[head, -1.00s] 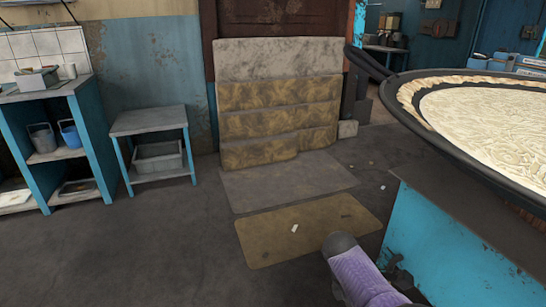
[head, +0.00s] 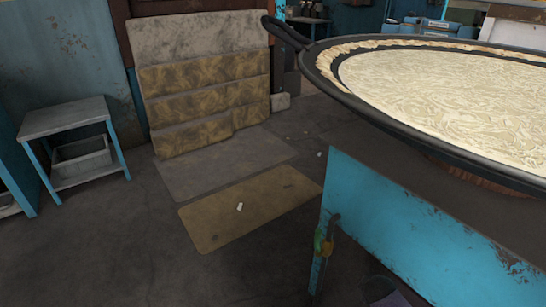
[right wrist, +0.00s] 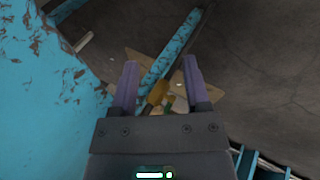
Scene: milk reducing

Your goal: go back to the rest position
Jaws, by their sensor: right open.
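A wide black pan (head: 320,72) full of creamy, swirled milk (head: 455,100) sits on the blue, rust-spotted stove (head: 400,235) at the right of the head view. In the right wrist view my right gripper (right wrist: 160,65) is open, its two purple fingers apart with nothing held between them. A blue stove leg and a small yellow fitting (right wrist: 158,92) show beyond the fingers, and a blue stove panel (right wrist: 40,110) fills the left side. Only a bit of my purple arm shows at the bottom of the head view. My left gripper is not in view.
A tan mat (head: 250,212) lies on the floor in front. A small table (head: 65,118) stands at the left. The dark floor between the table and stove is mostly clear.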

